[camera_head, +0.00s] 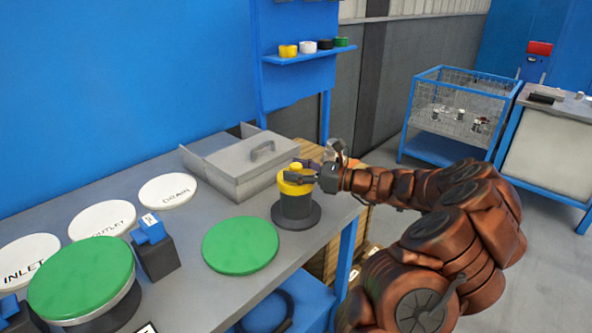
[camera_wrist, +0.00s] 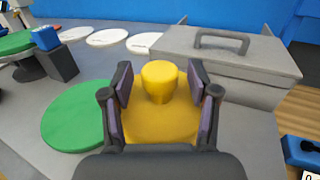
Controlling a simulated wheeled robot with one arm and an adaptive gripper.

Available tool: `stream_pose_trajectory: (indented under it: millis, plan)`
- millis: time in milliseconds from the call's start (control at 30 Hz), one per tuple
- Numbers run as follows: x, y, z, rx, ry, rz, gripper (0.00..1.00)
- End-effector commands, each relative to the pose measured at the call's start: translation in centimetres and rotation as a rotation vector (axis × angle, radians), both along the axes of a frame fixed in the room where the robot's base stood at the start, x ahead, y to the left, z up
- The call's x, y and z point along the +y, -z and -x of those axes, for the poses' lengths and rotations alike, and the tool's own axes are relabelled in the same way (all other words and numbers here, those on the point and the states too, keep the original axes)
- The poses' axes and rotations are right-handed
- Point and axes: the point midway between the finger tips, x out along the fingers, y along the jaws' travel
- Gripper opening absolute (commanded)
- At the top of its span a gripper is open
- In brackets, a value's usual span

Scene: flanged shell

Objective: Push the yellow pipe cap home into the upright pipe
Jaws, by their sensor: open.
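The yellow pipe cap (camera_head: 294,183) sits at the top of the upright dark grey pipe (camera_head: 297,207), which stands on a round base on the bench. Whether the cap is fully seated cannot be told. In the wrist view the cap (camera_wrist: 160,118) shows a wide yellow body with a raised round knob. My gripper (camera_head: 303,172) reaches in from the right at cap height. In the wrist view my gripper (camera_wrist: 161,85) is open, with one finger on each side of the knob and small gaps visible. The pipe is hidden below the cap in the wrist view.
A grey lidded box (camera_head: 236,165) stands close behind the pipe. A green disc (camera_head: 241,245) lies on the bench to the left. A blue-topped block (camera_head: 154,246) and a larger green-topped flange (camera_head: 82,280) stand farther left. Spare caps sit on a blue shelf (camera_head: 310,55).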

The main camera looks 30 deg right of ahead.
Motion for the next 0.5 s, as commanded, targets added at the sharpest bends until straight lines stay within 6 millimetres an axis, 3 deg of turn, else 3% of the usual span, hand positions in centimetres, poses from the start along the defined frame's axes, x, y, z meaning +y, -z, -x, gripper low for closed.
stream_pose_trajectory:
  millis: [167,500]
  plan:
    - [-1.1,0.0,1.3,-0.001,0.003,-0.001,0.60]
    - [-4.9,0.0,6.6,-0.001,0.005,0.002,0.60]
